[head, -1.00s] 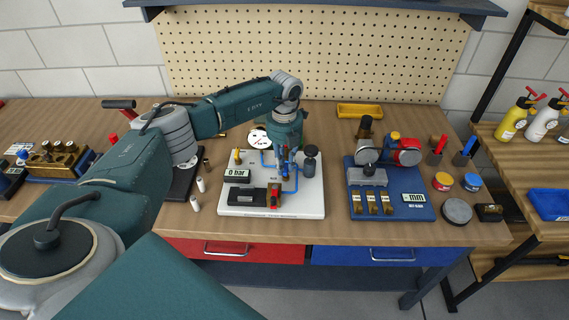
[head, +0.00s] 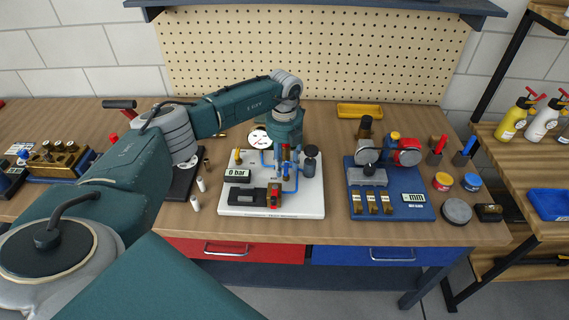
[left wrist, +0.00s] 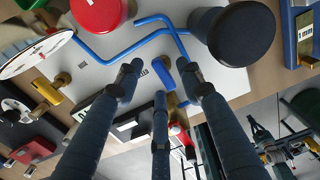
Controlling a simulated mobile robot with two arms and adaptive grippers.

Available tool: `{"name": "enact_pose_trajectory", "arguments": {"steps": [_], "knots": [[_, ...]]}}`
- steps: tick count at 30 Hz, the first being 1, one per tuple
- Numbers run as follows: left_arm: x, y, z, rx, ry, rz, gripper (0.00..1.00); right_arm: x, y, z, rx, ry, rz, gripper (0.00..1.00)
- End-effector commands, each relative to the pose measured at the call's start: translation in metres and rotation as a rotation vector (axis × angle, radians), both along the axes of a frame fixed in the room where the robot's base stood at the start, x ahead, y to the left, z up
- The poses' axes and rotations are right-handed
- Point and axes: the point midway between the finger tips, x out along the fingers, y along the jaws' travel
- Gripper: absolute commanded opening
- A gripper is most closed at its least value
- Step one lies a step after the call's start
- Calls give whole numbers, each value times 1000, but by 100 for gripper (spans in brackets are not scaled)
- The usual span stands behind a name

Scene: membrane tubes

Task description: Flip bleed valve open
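The white test board (head: 235,208) on the bench carries a blue tube line, a "0 bar" display (head: 237,175) and a dark round knob (head: 310,152). My left gripper (head: 288,160) points down over the tubing at the board's right half. In the left wrist view its three dark fingers (left wrist: 160,84) are spread apart with nothing clamped. A short blue lever (left wrist: 163,73) on a brass fitting (left wrist: 178,98), probably the bleed valve's, shows between the fingertips. I cannot tell whether a finger touches it. My right gripper is not in view.
A round dial gauge (head: 260,139) stands behind the board at left. A red cap (left wrist: 98,14) and the dark knob (left wrist: 236,32) flank the fingers. A blue board (head: 420,212) with instruments lies to the right. Small white bottles (head: 195,204) stand left of the board.

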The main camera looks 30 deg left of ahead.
Motion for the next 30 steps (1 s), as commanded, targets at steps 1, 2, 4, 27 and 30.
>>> {"name": "enact_pose_trajectory", "arguments": {"steps": [1,2,4,27,30], "knots": [[-1,-1,-1,0,2,-1,38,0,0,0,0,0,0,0],[-1,-1,-1,0,2,-1,38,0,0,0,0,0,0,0],[-1,-1,-2,0,4,-2,38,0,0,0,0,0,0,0],[-1,0,111,0,1,-1,38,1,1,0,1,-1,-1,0],[-1,0,118,-1,1,-1,38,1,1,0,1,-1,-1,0]]}}
